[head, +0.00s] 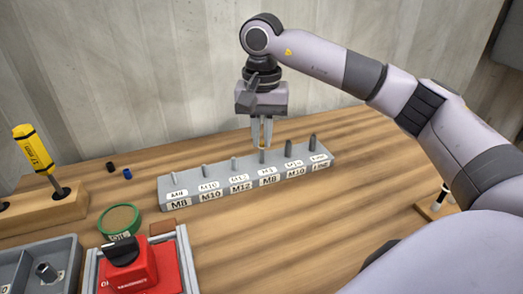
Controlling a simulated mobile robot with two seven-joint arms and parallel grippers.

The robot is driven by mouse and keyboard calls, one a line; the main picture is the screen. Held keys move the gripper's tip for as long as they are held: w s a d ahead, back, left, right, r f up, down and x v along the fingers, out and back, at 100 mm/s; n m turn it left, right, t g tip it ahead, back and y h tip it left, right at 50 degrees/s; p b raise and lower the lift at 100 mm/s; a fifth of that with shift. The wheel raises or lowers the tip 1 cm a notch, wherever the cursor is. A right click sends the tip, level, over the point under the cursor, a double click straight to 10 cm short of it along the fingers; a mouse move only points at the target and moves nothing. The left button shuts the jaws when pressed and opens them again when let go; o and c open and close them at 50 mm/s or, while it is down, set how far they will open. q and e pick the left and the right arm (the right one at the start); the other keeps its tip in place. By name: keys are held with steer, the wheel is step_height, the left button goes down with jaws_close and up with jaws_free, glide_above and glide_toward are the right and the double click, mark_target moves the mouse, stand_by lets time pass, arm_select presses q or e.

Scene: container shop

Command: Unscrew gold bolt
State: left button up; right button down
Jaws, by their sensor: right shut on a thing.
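My right gripper (262,143) points down over the grey labelled rack (222,198), at its back edge just right of the middle. Its fingers are shut on a small gold piece (262,148), which looks like the gold bolt. Only a little of it shows between the fingertips. It is right above a dark upright post (262,157) on the rack; I cannot tell whether the two touch. My left gripper is not in view.
Several other posts stand along the rack. A yellow screwdriver (36,150) stands in a wooden block (40,209) at the left. A green-rimmed tin (120,219), a red block with a black knob (130,268) and a grey tray (30,262) are at the front left.

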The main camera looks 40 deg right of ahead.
steer(key=shift+n, duration=0.4)
steer(key=c, duration=1.1)
jaws_free()
steer(key=shift+c, duration=1.2)
